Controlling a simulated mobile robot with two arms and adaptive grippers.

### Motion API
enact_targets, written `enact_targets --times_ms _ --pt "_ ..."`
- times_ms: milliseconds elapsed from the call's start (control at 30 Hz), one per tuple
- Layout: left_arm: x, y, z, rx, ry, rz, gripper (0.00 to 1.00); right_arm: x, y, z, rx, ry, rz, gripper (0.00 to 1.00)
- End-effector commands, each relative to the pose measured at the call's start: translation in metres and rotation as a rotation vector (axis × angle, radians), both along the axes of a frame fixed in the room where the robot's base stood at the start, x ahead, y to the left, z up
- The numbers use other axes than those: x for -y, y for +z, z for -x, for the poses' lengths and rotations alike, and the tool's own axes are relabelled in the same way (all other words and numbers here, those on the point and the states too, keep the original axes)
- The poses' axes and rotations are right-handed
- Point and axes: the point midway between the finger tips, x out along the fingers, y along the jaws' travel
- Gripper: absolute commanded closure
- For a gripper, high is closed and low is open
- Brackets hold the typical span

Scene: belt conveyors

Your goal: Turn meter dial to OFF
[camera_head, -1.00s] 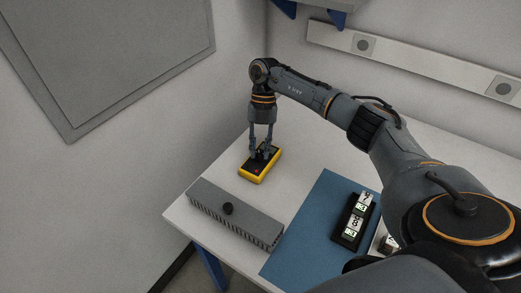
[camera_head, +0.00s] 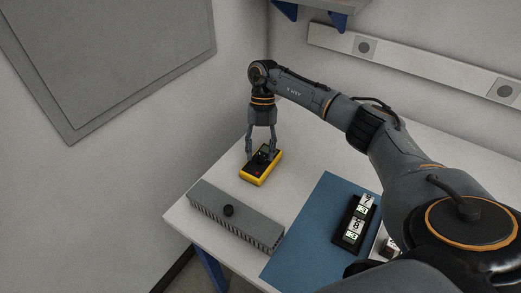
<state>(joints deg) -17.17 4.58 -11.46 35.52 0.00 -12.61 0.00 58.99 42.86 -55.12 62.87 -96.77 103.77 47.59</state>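The yellow and black meter (camera_head: 257,177) lies on the white table, near its left edge. My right gripper (camera_head: 261,155) points down over the far part of the meter, with its two fingers spread apart. The fingers are around or just above the dial area; the dial itself is too small and partly hidden, so its setting cannot be read. I cannot tell if the fingertips touch the meter. My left gripper is not in view.
A blue mat (camera_head: 298,234) holds a black holder (camera_head: 353,222) with labelled items. A wall rail (camera_head: 420,63) runs behind. White table is clear between meter and mat.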

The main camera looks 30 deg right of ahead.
Motion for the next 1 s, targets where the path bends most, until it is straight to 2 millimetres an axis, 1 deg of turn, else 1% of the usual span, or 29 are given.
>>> enact_targets --times_ms 133,267,500,700,833,1000 --pt "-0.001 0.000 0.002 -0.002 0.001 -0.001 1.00 0.001 0.002 -0.001 0.001 0.000 0.000 0.54" --pt "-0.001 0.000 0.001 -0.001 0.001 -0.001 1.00 0.004 0.016 -0.006 0.002 -0.002 0.000 0.54" --pt "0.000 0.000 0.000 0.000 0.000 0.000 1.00 0.016 0.063 -0.021 0.005 -0.002 -0.001 0.54" --pt "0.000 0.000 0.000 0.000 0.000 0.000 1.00 0.025 0.095 -0.031 0.003 -0.001 0.000 0.54" --pt "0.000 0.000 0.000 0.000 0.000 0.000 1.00 0.029 0.107 -0.035 0.000 0.000 0.000 0.54" --pt "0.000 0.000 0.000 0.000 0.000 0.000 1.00 0.030 0.111 -0.036 -0.001 0.000 -0.001 0.54"
